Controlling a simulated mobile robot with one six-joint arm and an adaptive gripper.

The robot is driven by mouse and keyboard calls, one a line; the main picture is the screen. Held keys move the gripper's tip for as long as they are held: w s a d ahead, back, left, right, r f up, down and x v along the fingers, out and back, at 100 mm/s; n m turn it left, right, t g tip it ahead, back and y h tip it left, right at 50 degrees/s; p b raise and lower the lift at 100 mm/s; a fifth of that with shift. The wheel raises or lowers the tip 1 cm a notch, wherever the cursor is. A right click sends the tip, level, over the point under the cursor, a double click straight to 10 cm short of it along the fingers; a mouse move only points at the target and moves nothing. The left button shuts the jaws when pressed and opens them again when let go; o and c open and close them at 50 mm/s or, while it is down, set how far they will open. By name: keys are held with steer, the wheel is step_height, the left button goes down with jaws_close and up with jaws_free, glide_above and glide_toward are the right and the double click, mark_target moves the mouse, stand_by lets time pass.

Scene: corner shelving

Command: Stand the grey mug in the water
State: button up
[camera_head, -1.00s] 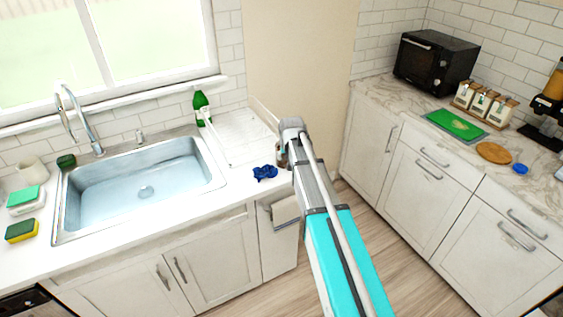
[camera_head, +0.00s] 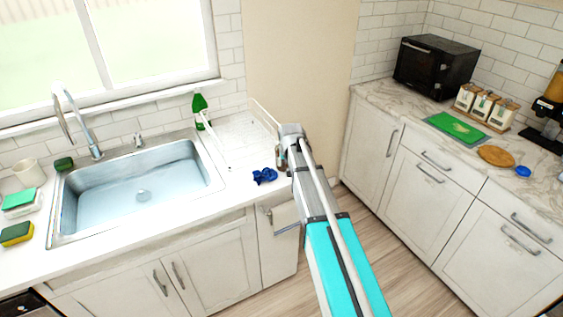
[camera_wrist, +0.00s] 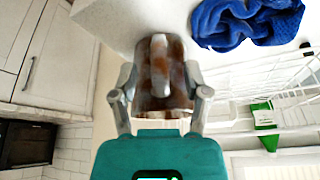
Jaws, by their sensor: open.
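A grey mug (camera_wrist: 175,102) with brown stains stands between the two fingers of my gripper (camera_wrist: 159,93) in the wrist view, its handle in the middle. The fingers are open on either side of it; I cannot tell whether they touch it. In the head view my gripper (camera_head: 289,150) is over the right end of the sink counter, and the mug is mostly hidden behind my arm. The sink (camera_head: 217,185) at the left holds pale blue water (camera_head: 120,195).
A blue cloth (camera_head: 264,176) lies beside my gripper, with a white wire rack (camera_head: 262,118) and a green bottle (camera_head: 200,108) behind. The tap (camera_head: 88,130) rises over the sink's back. A cream cup (camera_head: 28,173) and sponges (camera_head: 17,234) are left of the sink.

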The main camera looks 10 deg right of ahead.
jaws_close()
steer(key=shift+r, duration=0.2)
stand_by(0.4)
step_height(320, 180, up, 2)
steer(key=shift+r+p, duration=0.1)
steer(key=shift+p, duration=1.15)
steer(key=s+d+r+p, duration=0.9)
steer(key=s+r+p, duration=0.1)
steer(key=shift+s+r, duration=0.25)
steer(key=shift+s, duration=0.1)
